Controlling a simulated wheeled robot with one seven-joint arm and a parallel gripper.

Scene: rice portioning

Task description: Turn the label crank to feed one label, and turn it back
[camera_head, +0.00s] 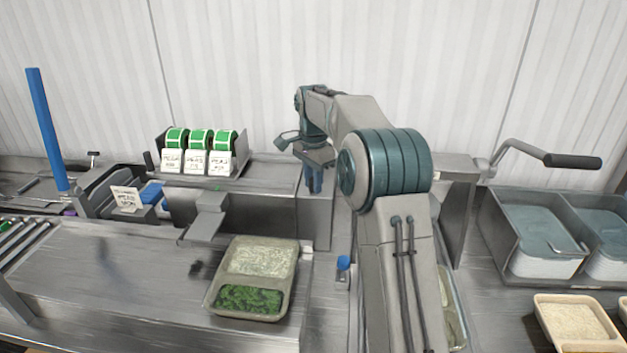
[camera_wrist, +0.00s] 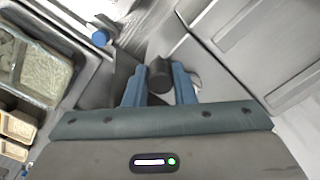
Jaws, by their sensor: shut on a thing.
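My gripper (camera_head: 314,182) reaches down beside the right end of the label stand, with its blue fingers pointing downward. In the wrist view my gripper (camera_wrist: 159,86) is shut on a dark round crank knob (camera_wrist: 160,72), with one blue finger on each side of it. The rest of the label crank is mostly hidden by the fingers and wrist. In the head view the knob is hidden. Three green-and-white label rolls (camera_head: 200,139) stand in a row on the grey stand, with white printed cards in front.
A two-part tray (camera_head: 285,309) of rice and greens sits on the metal counter. A blue knob (camera_head: 343,263) is right of it. A larger crank with a black handle (camera_head: 572,160) and bins (camera_head: 540,236) stand at right. A blue post (camera_head: 47,130) rises at left.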

